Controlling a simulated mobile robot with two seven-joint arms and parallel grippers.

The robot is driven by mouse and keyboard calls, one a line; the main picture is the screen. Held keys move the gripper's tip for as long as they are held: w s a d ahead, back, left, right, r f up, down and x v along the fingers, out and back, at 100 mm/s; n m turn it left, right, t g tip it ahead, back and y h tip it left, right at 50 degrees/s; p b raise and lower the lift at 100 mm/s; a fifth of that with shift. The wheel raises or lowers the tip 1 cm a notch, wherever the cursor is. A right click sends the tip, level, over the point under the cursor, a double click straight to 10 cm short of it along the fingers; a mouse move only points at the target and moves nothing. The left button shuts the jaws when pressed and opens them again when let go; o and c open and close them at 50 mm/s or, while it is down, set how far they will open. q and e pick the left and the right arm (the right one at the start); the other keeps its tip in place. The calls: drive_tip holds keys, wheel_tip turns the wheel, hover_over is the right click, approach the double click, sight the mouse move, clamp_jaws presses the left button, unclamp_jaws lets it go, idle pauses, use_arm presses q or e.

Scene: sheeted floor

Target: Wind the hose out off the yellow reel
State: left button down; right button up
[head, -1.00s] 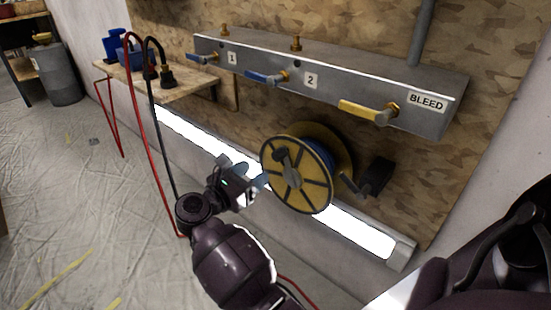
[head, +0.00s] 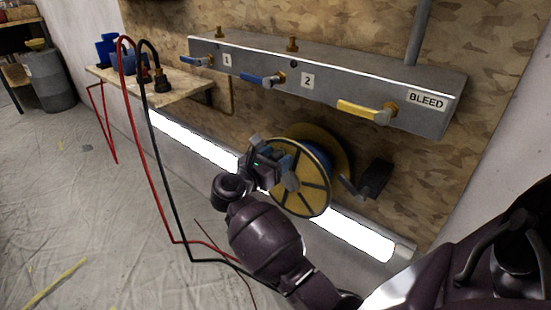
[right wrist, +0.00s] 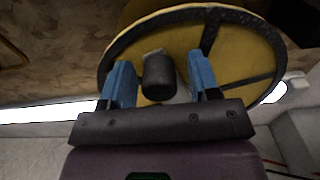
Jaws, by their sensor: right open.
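The yellow reel (head: 316,190) with dark spokes and rim is mounted low on the wooden wall panel. The blue hose (head: 320,156) shows wound behind its front face. My right gripper (head: 274,163) is open in front of the upper left of that face and hides part of it. In the right wrist view, the reel's black crank knob (right wrist: 158,76) stands between the two blue fingers (right wrist: 160,72), with a gap visible on the left side. The fingers point at the yellow face (right wrist: 180,42). My left gripper is not in view.
A grey manifold (head: 335,88) with blue and yellow lever valves juts out above the reel. A lit strip (head: 345,232) runs below it. Red and black hoses (head: 146,150) hang from a wooden shelf (head: 165,92) at left. The sheeted floor at left is largely clear.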

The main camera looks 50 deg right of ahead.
drive_tip(key=shift+c, duration=0.3)
clamp_jaws()
drive_tip(key=shift+w, duration=0.1)
